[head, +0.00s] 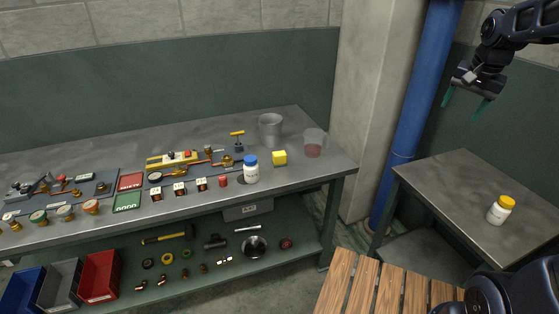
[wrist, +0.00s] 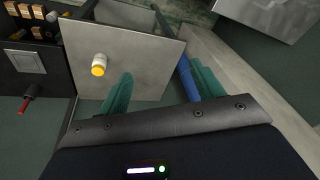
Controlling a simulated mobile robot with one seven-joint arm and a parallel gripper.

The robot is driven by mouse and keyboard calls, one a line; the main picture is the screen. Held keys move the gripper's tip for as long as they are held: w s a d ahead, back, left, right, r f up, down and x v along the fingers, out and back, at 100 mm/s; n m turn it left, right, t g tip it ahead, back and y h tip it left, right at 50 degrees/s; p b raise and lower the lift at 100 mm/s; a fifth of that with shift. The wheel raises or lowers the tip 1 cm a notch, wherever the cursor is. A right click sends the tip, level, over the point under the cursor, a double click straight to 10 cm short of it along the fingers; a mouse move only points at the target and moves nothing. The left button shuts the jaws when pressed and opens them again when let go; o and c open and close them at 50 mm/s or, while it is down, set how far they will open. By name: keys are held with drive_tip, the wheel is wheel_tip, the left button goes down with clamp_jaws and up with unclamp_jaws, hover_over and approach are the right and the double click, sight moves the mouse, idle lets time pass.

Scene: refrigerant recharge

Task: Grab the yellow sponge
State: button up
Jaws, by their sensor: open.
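The yellow sponge (head: 280,158) is a small yellow block on the long grey workbench (head: 120,150), near its right end, between a white bottle with a blue cap and a clear cup. My gripper (head: 466,100) is raised at the upper right, above the small side table and well away from the sponge. Its two green fingers are spread with nothing between them. In the wrist view my gripper (wrist: 158,88) also shows open and empty. I cannot make out the sponge in the wrist view.
The blue-capped bottle (head: 251,169), clear cup (head: 314,143) and metal bucket (head: 270,129) stand close around the sponge. A yellow-capped bottle (head: 500,209) stands on the side table (head: 450,190). A blue pipe (head: 415,110) and a concrete pillar (head: 375,100) rise between the two tables.

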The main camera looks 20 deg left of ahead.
drive_tip(key=w+a+f+m+g, duration=0.1)
drive_tip(key=w+a, duration=0.3)
drive_tip(key=a, duration=0.3)
drive_tip(key=w+a+f+m, duration=0.1)
drive_tip(key=w+a+f, duration=0.1)
drive_tip(key=w+a, duration=0.35)
drive_tip(key=m+g+h, duration=0.1)
drive_tip(key=m+g, duration=0.1)
drive_tip(key=m, duration=0.3)
hover_over(279, 153)
drive_tip(key=f, duration=2.3)
drive_tip(key=shift+w+d+f, duration=0.15)
drive_tip(key=shift+d+f, duration=0.2)
drive_tip(key=shift+f, duration=0.05)
drive_tip(key=shift+a+f, duration=0.15)
drive_tip(key=shift+f, duration=0.4)
wheel_tip(279, 153, down, 10)
drive_tip(key=shift+a, duration=0.1)
drive_tip(key=shift+c, duration=0.3)
drive_tip(key=c, duration=1)
